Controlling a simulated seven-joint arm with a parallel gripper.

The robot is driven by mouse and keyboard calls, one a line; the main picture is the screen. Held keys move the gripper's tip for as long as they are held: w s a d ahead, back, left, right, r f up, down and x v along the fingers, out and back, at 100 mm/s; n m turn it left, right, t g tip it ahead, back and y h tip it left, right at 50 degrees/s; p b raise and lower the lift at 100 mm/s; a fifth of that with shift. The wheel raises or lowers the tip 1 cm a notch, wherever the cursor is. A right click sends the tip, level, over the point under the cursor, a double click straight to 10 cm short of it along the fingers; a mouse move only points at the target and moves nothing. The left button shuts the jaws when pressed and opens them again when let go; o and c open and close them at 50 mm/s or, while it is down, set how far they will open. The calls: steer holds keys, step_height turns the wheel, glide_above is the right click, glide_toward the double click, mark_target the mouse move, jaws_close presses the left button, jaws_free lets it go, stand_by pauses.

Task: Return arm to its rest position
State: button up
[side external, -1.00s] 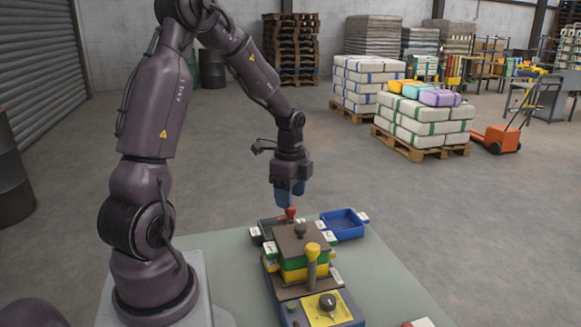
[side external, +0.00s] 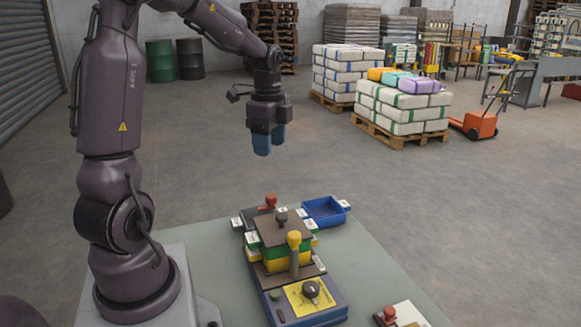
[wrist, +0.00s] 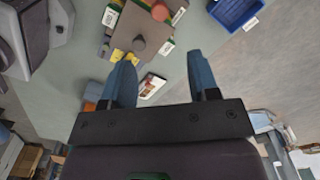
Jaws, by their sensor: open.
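My gripper (side external: 268,142) hangs in the air, well above the table and clear of everything on it. Its blue fingers point down, and in the wrist view my gripper (wrist: 163,80) shows them spread apart with nothing between them. Below it stands the filler device (side external: 284,250), a stack of green and yellow trays under a brown lid with a dark knob. A lever with a yellow knob (side external: 294,238) stands upright in front of the stack. The red knob (side external: 271,201) stands behind the lid, apart from my fingers.
A blue tray (side external: 325,211) sits at the table's back right. A red-knobbed stamp (side external: 388,315) is at the front right. Pallets of white sacks (side external: 403,108) and an orange pallet truck (side external: 480,125) stand on the floor behind. The air around my gripper is free.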

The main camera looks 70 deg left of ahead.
steer(key=s+d+r+n+t, duration=0.2)
steer(key=d+n, duration=0.1)
steer(key=d, duration=0.4)
steer(key=s+d+r+n+t, duration=0.1)
steer(key=s+d+r+n, duration=0.2)
steer(key=d, duration=0.4)
steer(key=s+d+r+n+t, duration=0.2)
steer(key=s+d+n, duration=0.1)
steer(key=d, duration=0.4)
steer(key=shift+s+d+r+t, duration=0.2)
steer(key=shift+d+r+t, duration=0.05)
steer(key=shift+t, duration=0.05)
stand_by(0.8)
